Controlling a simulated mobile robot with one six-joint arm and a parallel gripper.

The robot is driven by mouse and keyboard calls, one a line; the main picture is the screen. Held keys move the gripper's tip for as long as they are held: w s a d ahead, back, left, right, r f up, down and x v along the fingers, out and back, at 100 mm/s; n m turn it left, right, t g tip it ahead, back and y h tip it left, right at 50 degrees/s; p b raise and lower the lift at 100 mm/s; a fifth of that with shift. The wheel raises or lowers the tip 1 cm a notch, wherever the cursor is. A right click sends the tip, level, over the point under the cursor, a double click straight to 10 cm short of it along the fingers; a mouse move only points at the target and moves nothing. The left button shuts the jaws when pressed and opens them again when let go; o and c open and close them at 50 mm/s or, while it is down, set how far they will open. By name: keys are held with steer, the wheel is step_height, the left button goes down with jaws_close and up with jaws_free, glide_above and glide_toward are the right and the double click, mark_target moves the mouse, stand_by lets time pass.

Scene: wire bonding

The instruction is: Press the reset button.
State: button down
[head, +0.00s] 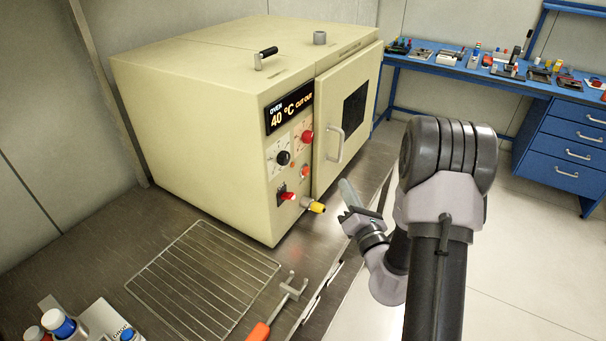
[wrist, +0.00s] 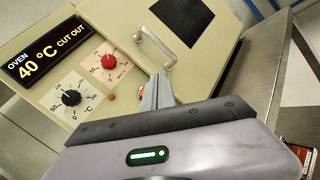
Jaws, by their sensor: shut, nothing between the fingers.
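The cream oven's control panel shows in both views, its display (head: 289,107) reading "OVEN 40 °C CUT OUT". Low on the panel are a small orange round part (head: 292,164) and a larger orange-red round part (head: 305,171); no label is readable to tell which is the reset button. One orange part (wrist: 112,97) also shows in the wrist view, left of my fingers. My gripper (head: 346,192) is shut and empty, in front of the oven and right of the panel. Its closed fingers (wrist: 157,92) point toward the oven front, apparently clear of it.
A black dial (head: 283,158), a red dial (head: 307,137), a red switch lever (head: 287,196) and a yellow-tipped nozzle (head: 316,207) surround these parts. The door handle (head: 335,144) juts out at right. A wire rack (head: 203,279) and an orange-handled tool (head: 259,332) lie on the bench.

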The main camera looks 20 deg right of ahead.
mark_target(306, 171)
steer(key=shift+s+d+f+m+h, duration=0.2)
steer(key=shift+d+f+m+h, duration=0.1)
steer(key=shift+d+f, duration=0.25)
steer(key=shift+r, duration=0.1)
steer(key=shift+w+a+p, duration=0.6)
steer(key=shift+w+a, duration=0.3)
steer(key=shift+w, duration=0.25)
steer(key=shift+w+a+p, duration=0.65)
steer(key=shift+w+a, duration=0.3)
steer(key=shift+w, duration=0.25)
steer(key=shift+w+a+p, duration=0.6)
steer(key=shift+w+a, duration=0.3)
steer(key=shift+w, duration=0.25)
steer(key=shift+w, duration=0.1)
steer(key=shift+w+a, duration=0.2)
steer(key=shift+a, duration=0.05)
